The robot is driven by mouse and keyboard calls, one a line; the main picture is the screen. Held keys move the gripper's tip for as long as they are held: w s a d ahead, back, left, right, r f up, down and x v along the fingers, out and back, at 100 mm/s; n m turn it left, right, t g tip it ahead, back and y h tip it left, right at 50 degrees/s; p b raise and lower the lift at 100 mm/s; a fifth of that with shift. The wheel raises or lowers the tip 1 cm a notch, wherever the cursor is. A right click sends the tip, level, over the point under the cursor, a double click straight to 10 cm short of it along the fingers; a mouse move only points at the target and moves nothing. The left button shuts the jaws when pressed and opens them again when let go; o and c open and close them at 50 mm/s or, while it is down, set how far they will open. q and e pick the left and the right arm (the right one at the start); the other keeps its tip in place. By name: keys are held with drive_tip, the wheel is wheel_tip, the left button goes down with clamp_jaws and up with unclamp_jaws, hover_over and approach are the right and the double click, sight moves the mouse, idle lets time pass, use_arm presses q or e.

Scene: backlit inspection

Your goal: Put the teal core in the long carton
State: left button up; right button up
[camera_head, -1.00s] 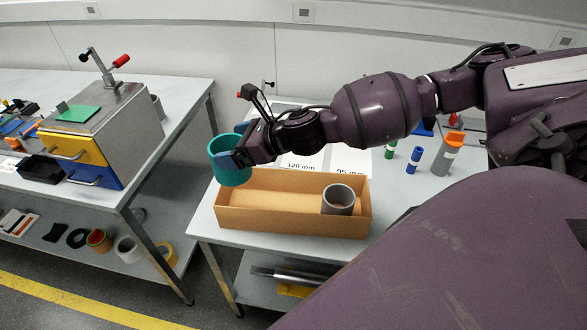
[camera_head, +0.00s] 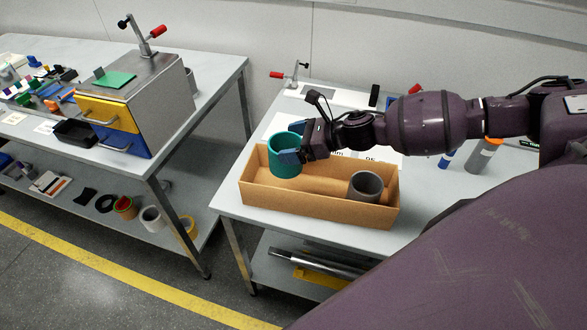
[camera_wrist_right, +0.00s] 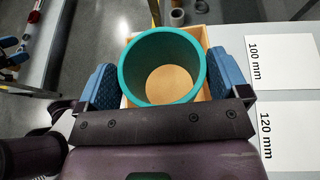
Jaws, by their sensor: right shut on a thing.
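The teal core (camera_head: 284,160) is an open ring, held upright by my right gripper (camera_head: 290,156) over the left part of the long carton. In the right wrist view the teal core (camera_wrist_right: 127,79) sits between the two blue finger pads of the gripper (camera_wrist_right: 162,88), and the carton's tan floor shows through it. The long carton (camera_head: 310,207) is an open tan box on the right table. A grey core (camera_head: 366,187) stands inside its right end. I cannot tell whether the teal core touches the carton. My left gripper is not in view.
White cards marked 100 mm (camera_wrist_right: 267,55) and 120 mm (camera_wrist_right: 287,136) lie beside the carton. An orange-topped grey cylinder (camera_head: 486,154) stands at the right. A drawer cabinet (camera_head: 160,100) is on the left table, with a floor gap between tables.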

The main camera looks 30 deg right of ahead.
sight(293, 168)
wheel_tip(293, 168, down, 9)
drive_tip(key=shift+f+b, duration=0.15)
drive_tip(key=shift+b, duration=0.2)
idle(0.3)
drive_tip(key=shift+f, duration=0.15)
drive_tip(key=o, duration=0.6)
drive_tip(key=shift+r, duration=0.25)
drive_tip(key=v, duration=1.2)
drive_tip(key=shift+f, duration=0.15)
